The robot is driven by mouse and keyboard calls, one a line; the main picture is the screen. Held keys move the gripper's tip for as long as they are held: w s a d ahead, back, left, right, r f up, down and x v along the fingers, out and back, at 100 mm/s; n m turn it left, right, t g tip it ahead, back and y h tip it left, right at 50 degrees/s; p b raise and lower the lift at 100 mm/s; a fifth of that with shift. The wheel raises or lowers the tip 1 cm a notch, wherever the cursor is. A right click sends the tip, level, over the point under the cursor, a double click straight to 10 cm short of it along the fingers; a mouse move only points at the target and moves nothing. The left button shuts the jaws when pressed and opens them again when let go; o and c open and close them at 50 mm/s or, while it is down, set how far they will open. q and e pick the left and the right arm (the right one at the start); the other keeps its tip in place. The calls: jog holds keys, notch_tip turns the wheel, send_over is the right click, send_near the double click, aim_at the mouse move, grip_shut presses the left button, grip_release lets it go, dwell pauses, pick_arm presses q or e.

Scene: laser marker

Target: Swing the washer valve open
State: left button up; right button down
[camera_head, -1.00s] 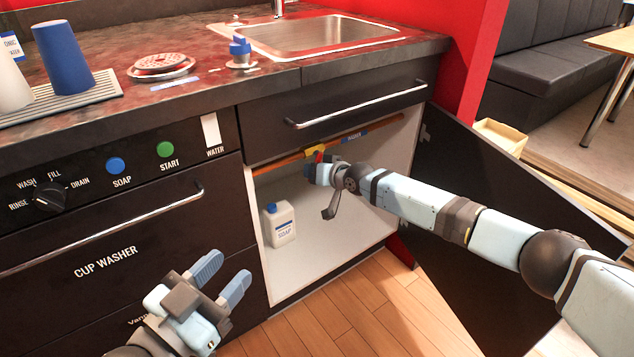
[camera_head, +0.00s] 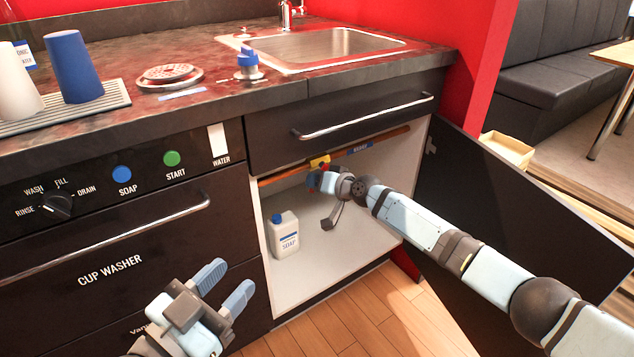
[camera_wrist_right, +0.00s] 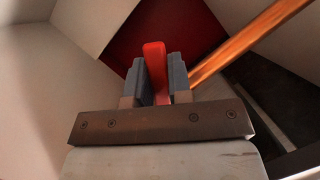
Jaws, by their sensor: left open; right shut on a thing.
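The washer valve (camera_head: 319,161), a yellow body with a red handle, sits on the copper pipe (camera_head: 283,177) inside the open sink cabinet. In the right wrist view the red handle (camera_wrist_right: 155,72) stands between the fingers of my right gripper (camera_wrist_right: 160,80), which is shut on it. In the head view my right gripper (camera_head: 318,180) is at the valve, and hides part of it. The pipe runs off to the upper right in the wrist view (camera_wrist_right: 245,45). My left gripper (camera_head: 225,288) is open and empty in front of the cup washer, away from the valve.
A white soap bottle (camera_head: 284,235) stands on the cabinet floor, left of my right arm. The cabinet door (camera_head: 500,225) is swung wide open to the right, behind my right arm. A drawer with a bar handle (camera_head: 365,118) is above the opening.

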jog(key=c, duration=1)
grip_release()
jog(key=shift+f, duration=0.1)
jog(key=shift+c, duration=0.2)
pick_arm(q)
jog(key=s+n+p, duration=0.1)
jog(key=p, duration=0.1)
jog(key=s+d+n+g+p, duration=0.1)
jog(key=n+p, duration=0.1)
jog(key=s+d+n+y+p, duration=0.1)
jog(key=p, duration=0.2)
jog(key=shift+r+g, duration=0.1)
jog(key=shift+g, duration=0.3)
pick_arm(e)
jog(key=v, duration=1.4)
pick_arm(q)
jog(key=shift+c, duration=0.2)
pick_arm(e)
jog(key=shift+w, duration=0.1)
